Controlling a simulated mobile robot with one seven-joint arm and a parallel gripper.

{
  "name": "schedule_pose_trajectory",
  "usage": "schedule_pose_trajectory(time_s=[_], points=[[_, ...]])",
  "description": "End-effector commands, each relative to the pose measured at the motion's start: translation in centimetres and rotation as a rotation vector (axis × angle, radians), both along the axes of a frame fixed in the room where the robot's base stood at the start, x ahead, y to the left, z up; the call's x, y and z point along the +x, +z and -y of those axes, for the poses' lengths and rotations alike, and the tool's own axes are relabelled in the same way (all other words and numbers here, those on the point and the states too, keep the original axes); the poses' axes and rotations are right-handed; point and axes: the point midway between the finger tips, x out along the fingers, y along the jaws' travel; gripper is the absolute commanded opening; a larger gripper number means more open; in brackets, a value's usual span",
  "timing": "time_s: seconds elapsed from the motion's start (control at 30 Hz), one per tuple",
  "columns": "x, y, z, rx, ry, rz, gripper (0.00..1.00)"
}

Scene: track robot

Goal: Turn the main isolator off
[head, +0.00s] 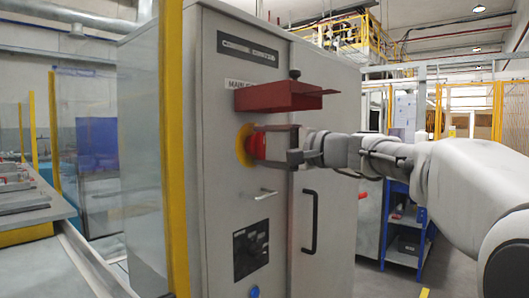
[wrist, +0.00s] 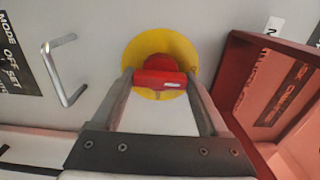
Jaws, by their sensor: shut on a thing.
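The main isolator is a red rotary handle (head: 259,146) on a yellow disc (head: 241,145), on the front of a grey cabinet (head: 215,190). My gripper (head: 270,143) reaches in from the right and is shut on the handle. In the wrist view, the red handle (wrist: 160,79) lies crosswise between my two fingertips (wrist: 159,84), with a white mark near its right end. The yellow disc (wrist: 150,38) shows behind it. A red cover (head: 270,97) sticks out above the handle, beneath a partly hidden label starting "MAIN" (head: 240,83); the cover (wrist: 250,85) is at right in the wrist view.
A small metal handle (head: 268,193) and a black selector plate (head: 250,250) sit below the isolator. A black door handle (head: 310,222) is to their right. A yellow post (head: 173,150) stands at the cabinet's left edge. A blue shelf unit (head: 405,225) is behind my arm.

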Motion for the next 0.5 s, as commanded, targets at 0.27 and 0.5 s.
schedule_pose_trajectory(time_s=[0.27, 0.5], points=[[0.03, -0.08, 0.02, -0.003, 0.0, 0.001, 0.22], [0.02, -0.06, 0.02, -0.002, 0.0, 0.001, 0.88]])
